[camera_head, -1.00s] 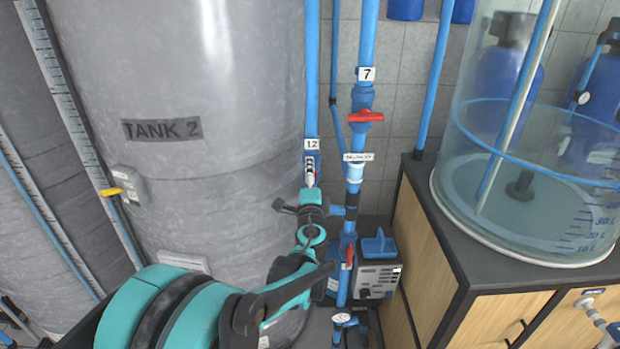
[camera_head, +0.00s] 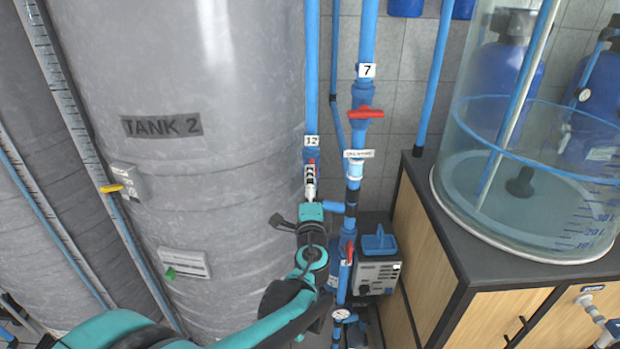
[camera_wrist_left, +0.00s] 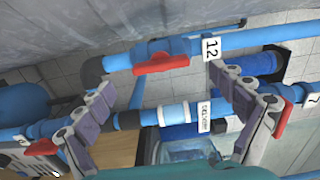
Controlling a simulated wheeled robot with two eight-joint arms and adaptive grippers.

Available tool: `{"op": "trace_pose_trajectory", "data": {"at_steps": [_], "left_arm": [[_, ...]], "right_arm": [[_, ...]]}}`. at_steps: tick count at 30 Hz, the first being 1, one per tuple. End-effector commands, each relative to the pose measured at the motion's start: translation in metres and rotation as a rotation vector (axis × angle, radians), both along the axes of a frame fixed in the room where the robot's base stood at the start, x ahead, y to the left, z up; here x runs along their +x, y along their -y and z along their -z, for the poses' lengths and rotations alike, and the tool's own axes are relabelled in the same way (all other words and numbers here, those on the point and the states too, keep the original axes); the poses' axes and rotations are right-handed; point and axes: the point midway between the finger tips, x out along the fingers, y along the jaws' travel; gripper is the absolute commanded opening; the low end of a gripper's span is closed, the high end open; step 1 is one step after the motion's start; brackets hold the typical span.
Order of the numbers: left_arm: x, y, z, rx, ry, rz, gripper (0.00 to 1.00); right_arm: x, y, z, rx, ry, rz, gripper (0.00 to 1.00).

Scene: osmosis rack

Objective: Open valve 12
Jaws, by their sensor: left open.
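Valve 12 has a red handle (camera_wrist_left: 160,63) on a blue pipe, beside the white "12" label (camera_wrist_left: 211,47) in the left wrist view. The handle lies roughly along the pipe there. In the head view the "12" label (camera_head: 311,141) is on the pipe beside Tank 2, and only a small red bit (camera_head: 311,161) of the handle shows below it. My left gripper (camera_head: 310,178) is just below that red bit. In the left wrist view its two fingers (camera_wrist_left: 162,85) are spread apart, with the handle beyond the gap and nothing held. My right gripper is not in view.
Tank 2 (camera_head: 220,90) stands close on the left. A parallel pipe with red-handled valve 7 (camera_head: 366,112) and a lower red handle (camera_head: 349,253) runs close on the right. A grey pump unit (camera_head: 378,272) and a wooden cabinet (camera_head: 420,240) stand further right.

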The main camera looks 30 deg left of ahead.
Motion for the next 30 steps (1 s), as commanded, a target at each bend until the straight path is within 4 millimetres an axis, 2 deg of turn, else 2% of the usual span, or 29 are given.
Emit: {"op": "trace_pose_trajectory", "data": {"at_steps": [3,9,30], "left_arm": [[-0.021,0.014,0.000,0.000,0.000,0.003,0.95],[-0.041,0.026,0.000,0.000,0.000,0.002,0.95],[-0.049,0.026,0.002,-0.039,0.003,-0.011,0.95]], "right_arm": [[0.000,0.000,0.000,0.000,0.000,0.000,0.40],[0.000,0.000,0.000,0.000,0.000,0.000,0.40],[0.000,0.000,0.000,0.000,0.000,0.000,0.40]]}}
